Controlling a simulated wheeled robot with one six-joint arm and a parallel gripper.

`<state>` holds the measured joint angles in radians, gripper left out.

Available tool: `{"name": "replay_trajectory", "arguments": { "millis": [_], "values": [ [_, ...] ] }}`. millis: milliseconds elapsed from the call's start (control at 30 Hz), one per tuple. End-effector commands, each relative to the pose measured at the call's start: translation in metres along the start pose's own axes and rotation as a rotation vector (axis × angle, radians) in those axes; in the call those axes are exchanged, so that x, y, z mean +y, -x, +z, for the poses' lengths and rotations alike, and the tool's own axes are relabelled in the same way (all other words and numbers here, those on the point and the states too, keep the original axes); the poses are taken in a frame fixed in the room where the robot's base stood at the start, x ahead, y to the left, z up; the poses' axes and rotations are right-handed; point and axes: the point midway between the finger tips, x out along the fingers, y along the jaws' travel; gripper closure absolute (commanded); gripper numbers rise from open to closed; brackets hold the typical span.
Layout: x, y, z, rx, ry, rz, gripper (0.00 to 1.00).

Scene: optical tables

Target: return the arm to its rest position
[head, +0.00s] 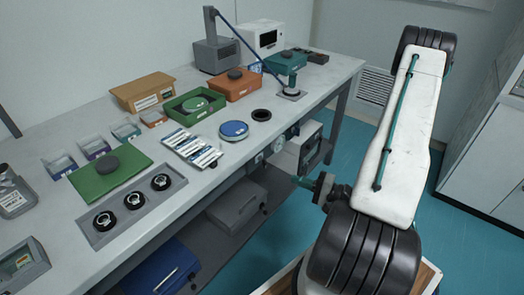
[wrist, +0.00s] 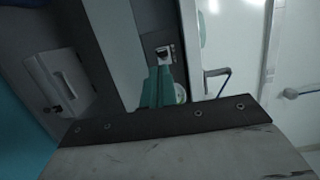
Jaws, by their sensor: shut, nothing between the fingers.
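My arm (head: 402,140) is raised on the right side of the head view, with a white link between dark ribbed joints. My gripper (head: 300,182) shows as a small teal tip beyond the front edge of the bench (head: 222,178), apart from it. In the wrist view my gripper's teal fingers (wrist: 161,72) are together and nothing shows between them. A dark plate and a pale surface fill the lower part of that view.
The bench holds a green mat (head: 110,182), a tray with dark rings (head: 172,198), a blue round dish (head: 234,130), and several boxes. A grey case (head: 237,205) and a blue case (head: 160,268) sit below. Pale cabinets (head: 490,150) stand right. Teal floor shows between.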

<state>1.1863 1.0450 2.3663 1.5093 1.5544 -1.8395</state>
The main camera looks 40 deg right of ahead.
Motion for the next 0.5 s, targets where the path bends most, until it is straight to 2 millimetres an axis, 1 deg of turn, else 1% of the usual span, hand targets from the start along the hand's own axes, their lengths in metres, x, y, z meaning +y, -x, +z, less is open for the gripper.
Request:
{"name": "replay_trajectory", "arguments": {
  "millis": [200,333,433,500],
  "values": [
    [0.0,-0.001,0.001,-0.002,-0.005,0.0,1.0],
    [0.001,-0.002,0.003,-0.008,-0.084,0.005,1.0],
    [0.002,-0.002,0.014,-0.057,-0.21,0.015,1.0],
    [0.001,-0.001,0.028,-0.115,-0.317,0.026,1.0]
  ]
}}
